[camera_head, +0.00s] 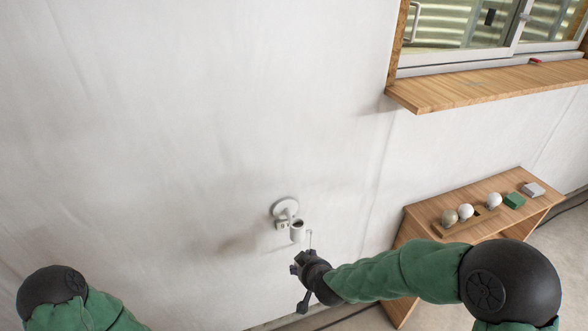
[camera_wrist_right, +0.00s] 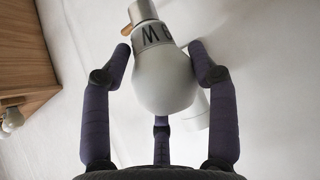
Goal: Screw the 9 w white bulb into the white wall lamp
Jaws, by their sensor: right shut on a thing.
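The bulb's metal cap (camera_wrist_right: 142,10) points away from the palm. Its dark print is upside down and reads as 9 W. The bulb is mostly hidden in the head view. My left gripper is out of view.
A wooden sill (camera_head: 480,84) juts out at upper right. The wall left of the lamp is clear.

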